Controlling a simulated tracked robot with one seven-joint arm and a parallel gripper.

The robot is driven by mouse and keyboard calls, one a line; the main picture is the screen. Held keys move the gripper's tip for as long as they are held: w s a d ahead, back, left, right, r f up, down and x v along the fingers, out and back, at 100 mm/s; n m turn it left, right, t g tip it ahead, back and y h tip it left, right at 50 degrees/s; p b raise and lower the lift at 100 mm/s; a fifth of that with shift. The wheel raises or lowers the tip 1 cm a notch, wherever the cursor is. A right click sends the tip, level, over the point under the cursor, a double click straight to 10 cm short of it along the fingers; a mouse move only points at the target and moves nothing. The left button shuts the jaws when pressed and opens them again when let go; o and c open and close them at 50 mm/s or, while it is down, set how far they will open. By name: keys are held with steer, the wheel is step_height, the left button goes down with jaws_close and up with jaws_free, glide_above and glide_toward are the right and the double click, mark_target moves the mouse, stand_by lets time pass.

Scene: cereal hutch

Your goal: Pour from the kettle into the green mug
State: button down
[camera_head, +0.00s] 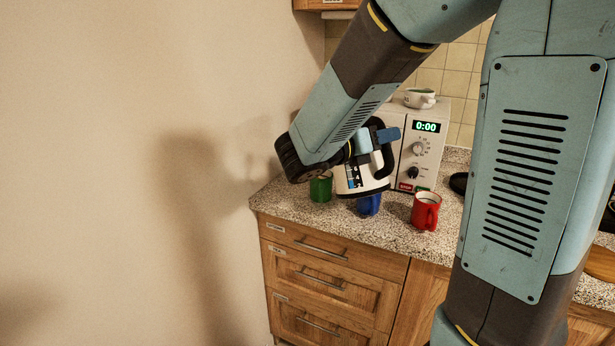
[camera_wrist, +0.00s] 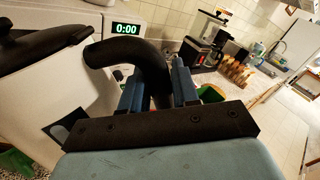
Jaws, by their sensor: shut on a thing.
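The white kettle (camera_head: 352,182) with a black handle hangs above the counter, roughly upright with a slight lean. My gripper (camera_head: 376,137) is shut on its handle; in the wrist view the blue fingers (camera_wrist: 158,85) stand on either side of the black handle (camera_wrist: 125,50). The green mug (camera_head: 320,189) stands on the counter just left of the kettle, its top partly hidden by my arm. I cannot see into it. A green patch at the lower left of the wrist view may be this mug. No stream of liquid shows.
The blue mug (camera_head: 369,205) stands below the kettle, its top hidden by it. The red mug (camera_head: 425,212) stands to the right. A white microwave (camera_head: 423,147) with a bowl (camera_head: 419,98) on top is behind. The wall is at the left; the counter (camera_head: 320,218) edge is in front.

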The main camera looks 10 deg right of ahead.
steer(key=shift+w+a+r+n, duration=0.2)
steer(key=shift+w+r+n, duration=0.1)
steer(key=shift+w+n, duration=0.2)
steer(key=shift+w+a+r+n, duration=0.25)
steer(key=shift+w+n, duration=0.2)
steer(key=shift+w, duration=0.15)
steer(key=shift+w+a+r+n, duration=0.2)
steer(key=shift+w+r+n, duration=0.1)
steer(key=shift+w+n, duration=0.2)
steer(key=shift+w+a+r+n, duration=0.2)
steer(key=shift+w+a+n, duration=0.05)
steer(key=shift+w+n, duration=0.4)
steer(key=shift+w+a+r+n, duration=0.15)
steer(key=shift+w+a+n, duration=0.05)
steer(key=shift+w+n, duration=0.35)
steer(key=shift+w+a+f+n, duration=0.2)
steer(key=shift+w+f+n, duration=0.2)
steer(key=shift+w+n, duration=0.1)
steer(key=shift+w+a+f+n, duration=0.15)
steer(key=shift+w+f+n, duration=0.2)
steer(key=shift+w+n, duration=0.1)
steer(key=shift+w+a+f+n, duration=0.1)
steer(key=shift+w+f+n, duration=0.1)
steer(key=shift+w+n, duration=0.1)
steer(key=shift+w+a+f+n, duration=0.3)
steer(key=shift+w+f+n, duration=0.1)
steer(key=shift+w+n, duration=0.3)
stand_by(3.2)
